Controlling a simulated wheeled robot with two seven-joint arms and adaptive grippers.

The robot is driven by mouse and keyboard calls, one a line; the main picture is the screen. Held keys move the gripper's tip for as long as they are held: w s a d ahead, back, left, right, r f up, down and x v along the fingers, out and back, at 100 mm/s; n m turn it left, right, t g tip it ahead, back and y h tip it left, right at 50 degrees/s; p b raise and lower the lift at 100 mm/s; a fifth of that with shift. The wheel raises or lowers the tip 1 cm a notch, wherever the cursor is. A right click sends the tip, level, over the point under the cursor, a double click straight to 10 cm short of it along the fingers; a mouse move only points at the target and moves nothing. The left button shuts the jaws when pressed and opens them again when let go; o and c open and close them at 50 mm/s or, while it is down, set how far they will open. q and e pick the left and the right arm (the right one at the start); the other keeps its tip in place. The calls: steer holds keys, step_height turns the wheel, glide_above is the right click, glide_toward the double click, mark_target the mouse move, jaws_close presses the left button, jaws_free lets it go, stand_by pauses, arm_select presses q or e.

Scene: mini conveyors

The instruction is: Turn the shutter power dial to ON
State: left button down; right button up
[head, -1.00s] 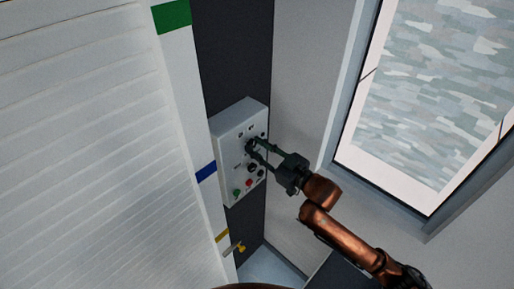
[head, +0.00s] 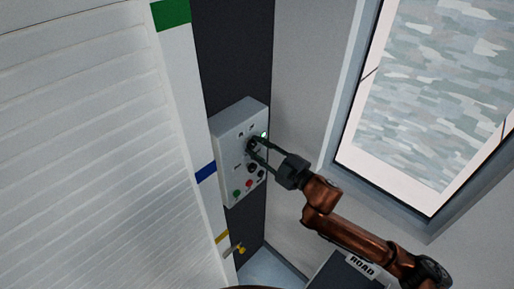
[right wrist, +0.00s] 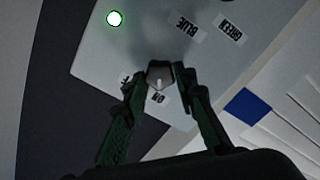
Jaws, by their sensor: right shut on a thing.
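The shutter power dial (right wrist: 160,72) is a dark knob on the grey control panel (head: 229,137). In the right wrist view its pale pointer mark faces down, toward the label "ON" (right wrist: 157,98). My right gripper (head: 251,147) reaches in from the lower right. Its two fingers are shut on the dial, one on each side; they also show in the right wrist view (right wrist: 159,80). A lamp (head: 264,134) on the panel is lit, and it shows bright white with a green rim in the right wrist view (right wrist: 115,19). My left gripper is not in view.
The panel also carries a green button (head: 236,195), a red button (head: 249,184) and labels "BLUE" (right wrist: 181,30) and "GREEN" (right wrist: 230,27). A white slatted shutter (head: 90,150) stands to the left. A framed window (head: 430,90) is on the right.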

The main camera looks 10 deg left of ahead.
steer(key=shift+r, duration=0.1)
stand_by(0.4)
steer(key=o, duration=1.1)
steer(key=shift+s, duration=0.1)
steer(key=shift+o, duration=0.3)
steer(key=shift+d, duration=0.15)
steer(key=v, duration=1.1)
steer(key=shift+s+d, duration=0.2)
steer(key=shift+d, duration=0.1)
